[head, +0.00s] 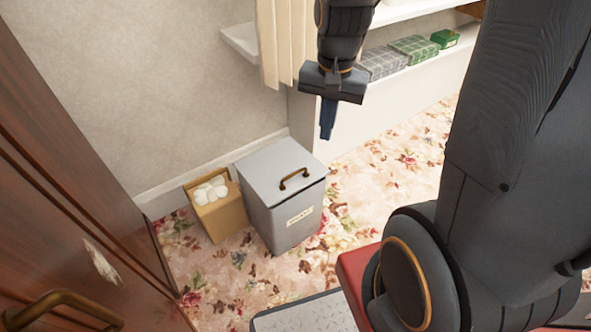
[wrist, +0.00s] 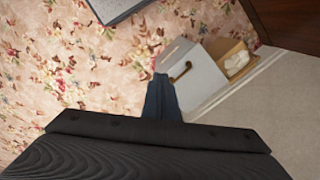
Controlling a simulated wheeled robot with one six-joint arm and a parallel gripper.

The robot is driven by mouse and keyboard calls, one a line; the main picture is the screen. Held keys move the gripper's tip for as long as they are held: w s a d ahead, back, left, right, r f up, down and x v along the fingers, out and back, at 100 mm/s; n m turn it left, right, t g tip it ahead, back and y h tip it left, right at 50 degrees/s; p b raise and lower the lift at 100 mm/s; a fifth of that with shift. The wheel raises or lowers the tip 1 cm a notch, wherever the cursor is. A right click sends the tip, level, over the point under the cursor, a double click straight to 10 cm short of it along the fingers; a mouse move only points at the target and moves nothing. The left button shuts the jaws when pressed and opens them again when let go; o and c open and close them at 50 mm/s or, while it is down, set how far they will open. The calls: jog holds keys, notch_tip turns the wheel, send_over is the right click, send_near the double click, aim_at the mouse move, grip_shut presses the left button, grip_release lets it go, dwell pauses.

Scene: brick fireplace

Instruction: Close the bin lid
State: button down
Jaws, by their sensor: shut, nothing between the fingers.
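The grey bin (head: 283,210) stands on the floral carpet near the wall, with a pale label on its front. Its grey lid (head: 268,170) lies flat across the top and looks shut, with a brass handle (head: 294,179) on it. The bin (wrist: 201,82) also shows in the wrist view, beyond my fingers. My gripper (head: 327,134) is shut and empty, pointing down. It is above and to the right of the bin in the head view, apart from it. In the wrist view my fingers hide part of the bin's near side.
A tan box (head: 221,216) with white rounded items stands left of the bin. A wooden door (head: 70,200) is at the left. A white shelf (head: 400,75) with folded cloths and a green box is behind my gripper. Carpet right of the bin is clear.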

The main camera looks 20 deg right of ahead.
jog(key=w+a+f+m+b, duration=0.3)
jog(key=w+f+m+b, duration=0.3)
jog(key=w+f, duration=0.7)
jog(key=shift+m+t, duration=0.3)
jog(key=shift+m, duration=0.3)
jog(key=f, duration=0.4)
jog(key=f+b, duration=0.1)
jog(key=f, duration=0.4)
jog(key=w+f, duration=0.1)
jog(key=f, duration=0.3)
jog(key=shift+a+f, duration=0.15)
jog(key=shift+f, duration=0.25)
jog(key=f, duration=0.1)
jog(key=s+f, duration=0.1)
jog(key=shift+s+d+f+b, duration=0.1)
jog(key=shift+d+f+b, duration=0.1)
jog(key=shift+f+b, duration=0.2)
jog(key=shift+s+f, duration=0.15)
jog(key=shift+s, duration=0.1)
